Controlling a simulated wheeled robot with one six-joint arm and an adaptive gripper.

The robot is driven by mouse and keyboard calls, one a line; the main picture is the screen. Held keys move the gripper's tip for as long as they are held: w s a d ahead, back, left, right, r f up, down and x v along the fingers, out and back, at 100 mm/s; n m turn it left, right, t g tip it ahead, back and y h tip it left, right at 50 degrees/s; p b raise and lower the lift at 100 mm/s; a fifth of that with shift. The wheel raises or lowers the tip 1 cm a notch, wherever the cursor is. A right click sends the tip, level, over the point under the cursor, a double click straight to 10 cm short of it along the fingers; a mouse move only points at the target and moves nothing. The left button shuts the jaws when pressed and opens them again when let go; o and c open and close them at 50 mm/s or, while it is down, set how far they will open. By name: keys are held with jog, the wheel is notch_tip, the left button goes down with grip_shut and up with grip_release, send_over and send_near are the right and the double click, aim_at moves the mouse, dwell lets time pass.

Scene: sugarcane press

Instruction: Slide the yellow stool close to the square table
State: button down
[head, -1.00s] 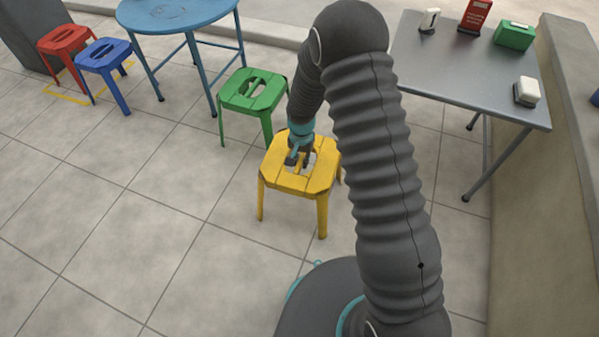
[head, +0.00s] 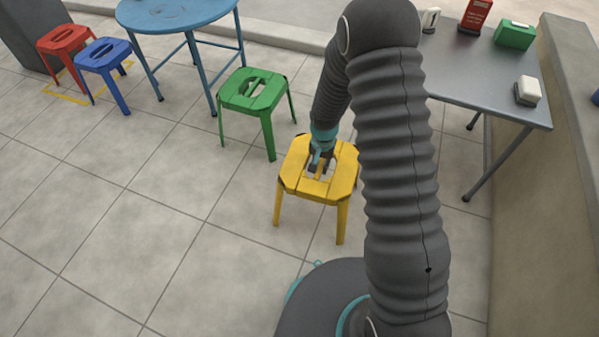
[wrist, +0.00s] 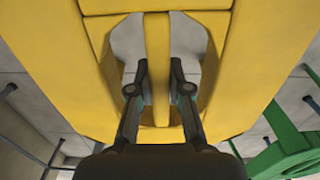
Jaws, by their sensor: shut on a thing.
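The yellow stool (head: 343,183) stands upright on the floor in the middle of the head view, left of the grey square table (head: 470,68) with a gap of floor between them. My gripper (head: 319,172) reaches down into the slots of its seat. In the wrist view, my gripper (wrist: 157,82) is shut with its two fingers on either side of the yellow bar across the seat opening; the stool's seat (wrist: 255,55) fills most of that view. My arm hides part of the square table's left side.
A green stool (head: 252,92) stands just left of and behind the yellow one. A round blue table (head: 175,14), a blue stool (head: 103,55) and a red stool (head: 64,40) are farther left. A low wall (head: 545,200) borders the right. Floor at front left is clear.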

aim_at(338, 169)
jog(key=shift+s+d, duration=0.3)
jog(key=shift+d, duration=0.55)
jog(key=shift+s+d, duration=0.25)
jog(key=shift+d, duration=0.65)
jog(key=shift+s+d, duration=0.3)
jog(key=shift+d, duration=0.55)
jog(key=s+d+b, duration=0.1)
jog(key=s+d, duration=0.3)
jog(key=d, duration=0.7)
jog(key=shift+d, duration=0.2)
jog(key=s+d+b, duration=0.1)
jog(key=s+d, duration=0.2)
jog(key=d, duration=0.8)
jog(key=shift+s+d, duration=0.15)
jog(key=shift+s, duration=0.25)
jog(key=shift+s+d, duration=0.3)
jog(key=shift+d, duration=0.6)
jog(key=shift+s+d, duration=0.3)
jog(key=shift+d, duration=0.6)
jog(key=shift+s+d, duration=0.3)
jog(key=shift+d, duration=0.6)
jog(key=c, duration=1.1)
grip_release()
